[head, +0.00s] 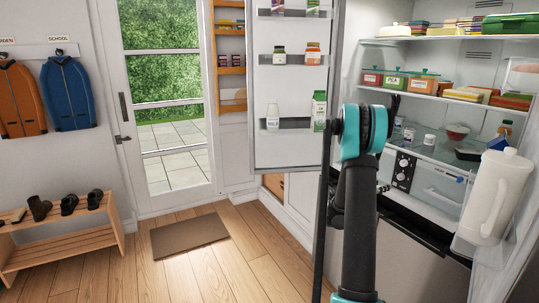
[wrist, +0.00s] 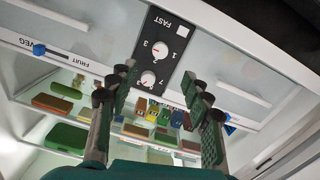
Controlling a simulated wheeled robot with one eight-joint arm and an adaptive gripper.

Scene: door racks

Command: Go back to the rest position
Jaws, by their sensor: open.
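My gripper (wrist: 162,82) is open and empty in the wrist view, its two dark padded fingers spread apart. Beyond them is the black control panel (wrist: 158,50) with a FAST label and numbered dials; the gap between fingers and panel is hard to judge. In the head view my arm rises in front of the open fridge and bends toward its inside. The gripper is mostly hidden there behind my arm. The control panel (head: 403,171) shows just right of the arm, below a glass shelf.
The fridge's left door (head: 291,150) stands open with bottles on its racks. A white jug (head: 495,195) sits in the right door rack. Shelves hold boxes and a green case (head: 511,24). Open floor (head: 195,268), a mat (head: 189,234) and a shoe bench (head: 60,238) lie left.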

